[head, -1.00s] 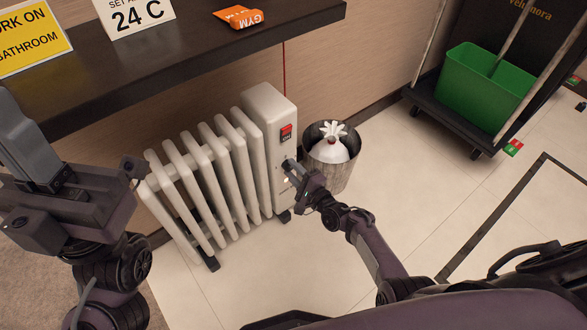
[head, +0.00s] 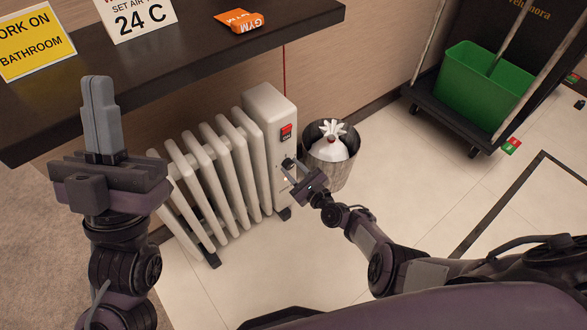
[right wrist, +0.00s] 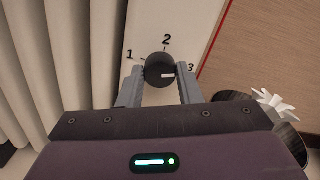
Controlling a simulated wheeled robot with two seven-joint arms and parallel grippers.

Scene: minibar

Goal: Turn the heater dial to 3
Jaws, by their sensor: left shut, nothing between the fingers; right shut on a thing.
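The white heater (head: 262,110) stands under the dark counter, with its control end facing right. In the right wrist view its black dial (right wrist: 158,66) sits on the white panel, with the numbers 1, 2 and 3 printed around it. The dial's white mark is on its right side, on the side of the 3. My right gripper (right wrist: 160,80) is shut on the dial, one finger on each side. In the head view the right gripper (head: 292,174) hides most of the dial. My left gripper (head: 100,118) is shut and empty, pointing up at the left.
A metal bin (head: 334,174) with a white bag stands just right of the heater. The dark counter (head: 190,62) holds signs and an orange tag (head: 240,20). A cart with a green bucket (head: 486,84) is at the upper right. Floor in front is clear.

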